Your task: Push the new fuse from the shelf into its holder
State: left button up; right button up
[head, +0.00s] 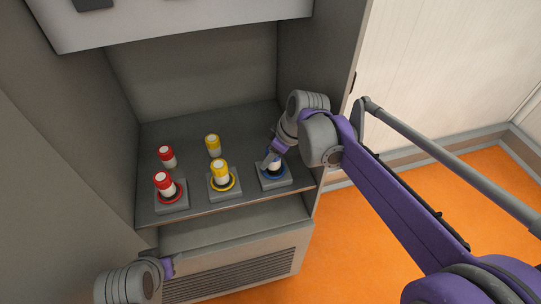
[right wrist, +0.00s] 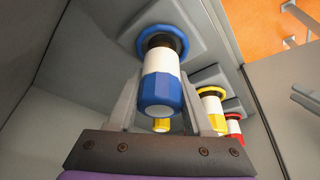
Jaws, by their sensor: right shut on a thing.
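A white fuse with a blue cap (right wrist: 160,92) stands between the fingers of my right gripper (head: 271,160), which is shut on it. In the right wrist view its dark end meets the blue ring of the blue holder (right wrist: 185,25). A dark stretch shows between the white body and the ring; how deep it sits cannot be told. In the head view the fuse is mostly hidden by the gripper over the blue holder (head: 276,184), at the right of the shelf. My left gripper (head: 170,265) is low at the left, away from the fuses; its jaws are unclear.
On the grey shelf (head: 200,134), a red fuse (head: 165,184) and a yellow fuse (head: 221,173) stand at their holders. Another red fuse (head: 167,157) and yellow fuse (head: 213,146) stand behind them. Cabinet walls close in both sides; the right wall (head: 318,60) is near my right arm.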

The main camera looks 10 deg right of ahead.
jog(key=shift+f, duration=0.6)
dwell(0.7)
jog(key=o, duration=1.3)
jog(key=shift+r, duration=0.15)
